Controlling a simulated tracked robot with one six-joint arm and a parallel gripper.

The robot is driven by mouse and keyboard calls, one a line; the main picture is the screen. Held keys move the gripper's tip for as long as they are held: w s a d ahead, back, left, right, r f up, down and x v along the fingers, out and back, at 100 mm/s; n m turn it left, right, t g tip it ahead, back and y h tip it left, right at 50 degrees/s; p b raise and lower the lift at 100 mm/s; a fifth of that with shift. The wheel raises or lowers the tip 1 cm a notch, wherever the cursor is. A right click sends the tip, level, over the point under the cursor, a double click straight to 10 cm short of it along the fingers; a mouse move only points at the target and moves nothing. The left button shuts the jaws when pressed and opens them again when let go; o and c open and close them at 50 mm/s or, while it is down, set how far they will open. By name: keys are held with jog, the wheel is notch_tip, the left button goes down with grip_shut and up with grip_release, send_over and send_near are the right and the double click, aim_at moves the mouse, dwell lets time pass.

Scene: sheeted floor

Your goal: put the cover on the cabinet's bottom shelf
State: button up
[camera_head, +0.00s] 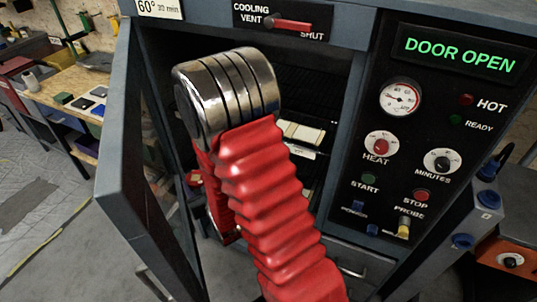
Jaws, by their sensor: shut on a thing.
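The cabinet (345,115) is a dark blue-grey oven-like unit, and its door (118,165) stands open at the left. My arm, with a red ribbed sleeve and chrome rings, reaches up in front of the opening and bends down into it. It hides most of the inside. My gripper is hidden behind the arm, so its jaws and anything in them do not show. I cannot make out the cover. The bottom shelf is hidden too. A pale flat item (302,132) shows inside the cabinet, right of my arm.
The control panel (420,150) at the right has a lit DOOR OPEN sign, a gauge, knobs and buttons. A vent lever (290,24) sits above the opening. A wooden bench (75,85) with small items stands at the left.

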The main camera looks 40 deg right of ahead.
jog(key=w+d+f+m+h, duration=0.1)
jog(key=w+d+f+h, duration=0.1)
jog(key=d, duration=0.8)
jog(key=w+d+f+m+g+h, duration=0.1)
jog(key=w+d+f+m+h, duration=0.1)
jog(key=d, duration=0.9)
jog(key=w+d+f+m+h, duration=0.1)
jog(key=w+d+f, duration=0.1)
jog(key=d, duration=0.9)
jog(key=shift+w+d+m+h, duration=0.2)
jog(key=shift+w+m+h, duration=0.15)
jog(key=shift+w, duration=0.4)
jog(key=shift+f, duration=0.1)
jog(key=shift+f, duration=2.85)
jog(key=shift+f, duration=2.1)
jog(key=shift+s+a+f, duration=0.1)
jog(key=shift+f, duration=0.55)
